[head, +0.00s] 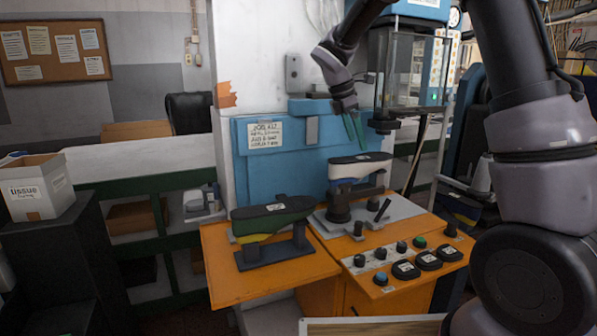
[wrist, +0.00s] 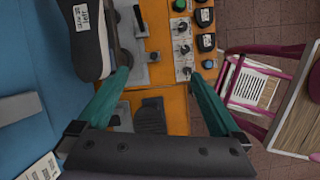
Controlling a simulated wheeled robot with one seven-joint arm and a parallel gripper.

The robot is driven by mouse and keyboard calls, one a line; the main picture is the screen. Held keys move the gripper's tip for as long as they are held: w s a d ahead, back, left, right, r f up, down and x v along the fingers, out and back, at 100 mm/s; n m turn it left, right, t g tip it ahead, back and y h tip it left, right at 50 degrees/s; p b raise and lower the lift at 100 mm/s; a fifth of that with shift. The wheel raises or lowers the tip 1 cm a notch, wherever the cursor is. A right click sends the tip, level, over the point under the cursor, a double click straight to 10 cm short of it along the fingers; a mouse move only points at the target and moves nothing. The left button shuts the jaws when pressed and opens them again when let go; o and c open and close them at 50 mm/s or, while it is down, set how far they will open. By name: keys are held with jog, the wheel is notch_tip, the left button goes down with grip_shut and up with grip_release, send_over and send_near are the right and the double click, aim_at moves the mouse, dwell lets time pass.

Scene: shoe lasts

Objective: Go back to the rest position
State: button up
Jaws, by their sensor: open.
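My gripper (head: 355,127) is in the air above the orange workbench (head: 222,268), in front of the blue machine panel. Its green fingers are spread apart in the wrist view (wrist: 168,95), with nothing between them. A white-and-black shoe last (head: 360,166) sits on a holder on the grey plate, below the gripper; in the wrist view this last (wrist: 90,40) is at the upper left, partly cut off. A dark green and yellow last (head: 272,215) rests on a black stand (head: 272,252) at the left of the bench.
A control panel (head: 400,279) with several knobs and buttons is at the bench's front right. A blue machine panel (head: 290,155) and a white column stand behind the bench. A tissue box (head: 38,188) is at far left. A pink-framed chair (wrist: 250,85) shows in the wrist view.

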jog(key=s+d+r+m+t+y, duration=0.1)
jog(key=s+d+r+m+y, duration=0.1)
jog(key=s+d+r+m, duration=0.35)
jog(key=s+d+r+m+t+y, duration=0.15)
jog(key=s+r+m, duration=0.25)
jog(key=s+m, duration=0.4)
jog(key=s+d+r+m+t+y, duration=0.1)
jog(key=s+d+m+t+y, duration=0.1)
jog(key=s+m, duration=0.8)
jog(key=s+t, duration=0.1)
jog(key=s, duration=0.2)
jog(key=shift+s+r+m, duration=0.15)
jog(key=shift+r+m, duration=0.15)
jog(key=shift+m, duration=0.05)
jog(key=shift+y, duration=0.25)
